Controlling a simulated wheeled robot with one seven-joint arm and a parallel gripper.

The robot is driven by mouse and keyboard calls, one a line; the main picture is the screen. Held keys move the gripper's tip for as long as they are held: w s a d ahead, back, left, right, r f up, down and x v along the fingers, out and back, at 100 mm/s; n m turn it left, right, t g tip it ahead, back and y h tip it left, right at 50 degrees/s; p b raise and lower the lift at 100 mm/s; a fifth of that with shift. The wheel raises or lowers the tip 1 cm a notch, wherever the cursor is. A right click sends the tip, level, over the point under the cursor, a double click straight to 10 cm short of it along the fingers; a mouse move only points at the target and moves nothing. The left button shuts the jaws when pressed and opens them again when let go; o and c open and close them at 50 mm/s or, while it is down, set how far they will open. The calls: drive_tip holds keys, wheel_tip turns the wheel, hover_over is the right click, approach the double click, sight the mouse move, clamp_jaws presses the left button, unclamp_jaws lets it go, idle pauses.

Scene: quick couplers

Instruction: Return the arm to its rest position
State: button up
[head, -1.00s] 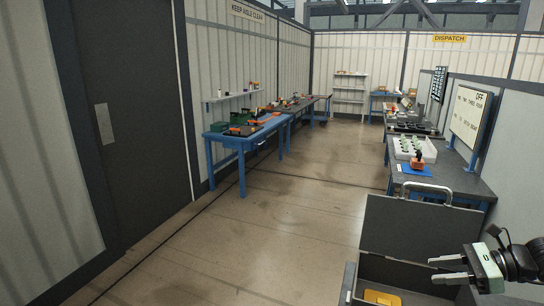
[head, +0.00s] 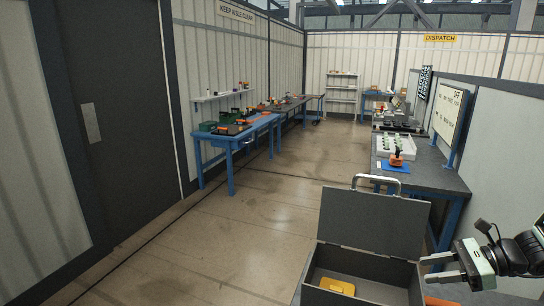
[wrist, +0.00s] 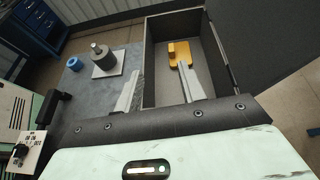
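My gripper (head: 427,270) is at the lower right of the head view, beside the right end of an open grey toolbox (head: 312,268). Its two fingers are apart, with nothing between them. In the wrist view, the spread fingers (wrist: 160,68) also show, overlapping the near part of the toolbox in the picture. I cannot tell the height of the fingers above it. A yellow piece (head: 338,286) lies inside the toolbox, and it also shows in the wrist view (wrist: 181,58). The rest of my arm is mostly out of frame.
The toolbox lid (head: 372,222) stands open. In the wrist view, a grey cylinder on a square plate (wrist: 104,62) and a blue ring (wrist: 74,64) rest on the grey surface. A workbench (head: 425,172) is at right, a blue table (head: 238,138) at left, with clear floor between.

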drive_tip(key=s+a+r+n+g+h+b, duration=0.1)
drive_tip(key=s+a+n+g+h+b, duration=0.1)
drive_tip(key=s+a+n+g, duration=0.35)
drive_tip(key=s+a+r+n+g+h+b, duration=0.1)
drive_tip(key=s+a+n+g+h+b, duration=0.15)
drive_tip(key=a+n, duration=0.6)
drive_tip(key=s+a+n+t+h+b, duration=0.1)
drive_tip(key=s+a+n+h+b, duration=0.1)
drive_tip(key=s+a+n, duration=0.3)
drive_tip(key=s+a+n+t+h+b, duration=0.2)
drive_tip(key=s+a+n+h, duration=0.3)
drive_tip(key=s+n, duration=0.5)
drive_tip(key=shift+s+a+f+b, duration=0.35)
drive_tip(key=shift+s+b, duration=0.15)
drive_tip(key=shift+s, duration=0.3)
